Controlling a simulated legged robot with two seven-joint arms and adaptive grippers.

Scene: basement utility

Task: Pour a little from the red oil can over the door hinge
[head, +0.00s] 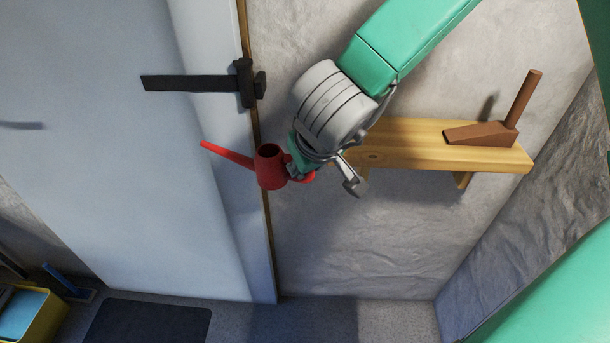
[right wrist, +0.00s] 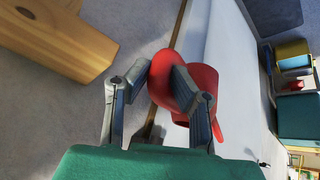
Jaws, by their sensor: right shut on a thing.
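The red oil can (head: 268,168) has a dark open top and a long thin spout that points left, its tip in front of the white door (head: 130,150). My right gripper (head: 304,174) is shut on the can's handle side, and the can looks close to upright. The right wrist view also shows the red can (right wrist: 208,108) between the fingers (right wrist: 162,78). The black door hinge (head: 200,83) has a long strap across the door and a barrel at the door's edge. The can and spout appear below the hinge in the head view, apart from it. My left gripper is not in view.
A wooden shelf (head: 440,150) on the wall to the right bears a brown wedge-shaped tool with an upright handle (head: 490,128). A dark mat (head: 148,324) lies on the floor. A yellow bin (head: 40,315) stands at the lower left.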

